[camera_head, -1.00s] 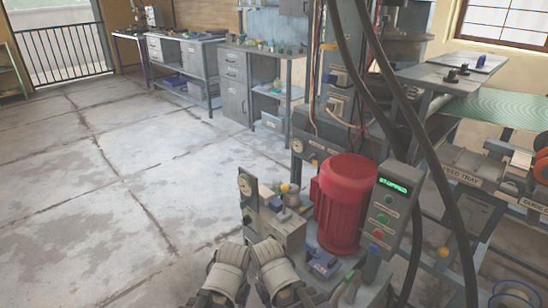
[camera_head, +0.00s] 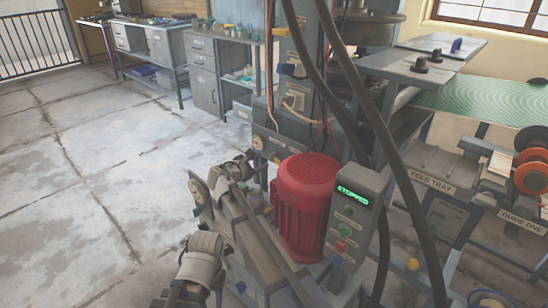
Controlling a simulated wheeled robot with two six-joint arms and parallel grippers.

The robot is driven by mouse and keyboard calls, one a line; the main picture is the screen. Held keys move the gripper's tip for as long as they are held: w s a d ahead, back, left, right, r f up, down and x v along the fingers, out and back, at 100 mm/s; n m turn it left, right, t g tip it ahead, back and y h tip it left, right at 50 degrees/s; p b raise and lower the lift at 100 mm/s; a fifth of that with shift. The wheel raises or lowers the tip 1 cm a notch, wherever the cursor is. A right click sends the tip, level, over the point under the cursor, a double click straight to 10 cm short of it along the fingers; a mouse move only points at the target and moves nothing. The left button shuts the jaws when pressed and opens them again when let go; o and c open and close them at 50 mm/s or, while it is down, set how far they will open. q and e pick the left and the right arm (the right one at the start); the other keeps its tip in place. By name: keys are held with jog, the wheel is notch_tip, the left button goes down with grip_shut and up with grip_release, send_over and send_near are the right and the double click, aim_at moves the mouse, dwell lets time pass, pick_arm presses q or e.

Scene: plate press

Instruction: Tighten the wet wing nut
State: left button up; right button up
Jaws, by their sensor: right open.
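My right arm reaches up from the bottom, and its gripper (camera_head: 241,166) is beside the grey machine block left of the red motor (camera_head: 304,205). The gripper is open and looks small and partly blocked by its own arm. No wing nut can be made out; the arm covers much of the block where small fittings showed before. My left wrist (camera_head: 203,257) is at the bottom, left of the right arm, and its fingers do not show.
A control box (camera_head: 356,220) with a green "STOPPED" display stands right of the motor. Thick black cables (camera_head: 385,120) hang in front of the machine. A feed tray (camera_head: 432,180) is at the right. Open concrete floor (camera_head: 100,190) lies to the left.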

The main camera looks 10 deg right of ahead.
aim_at(270, 157)
jog(key=shift+r, duration=0.1)
jog(key=b+x, duration=0.2)
jog(key=x, duration=0.5)
jog(key=shift+w+d, duration=0.25)
jog(key=shift+w, duration=0.05)
grip_shut()
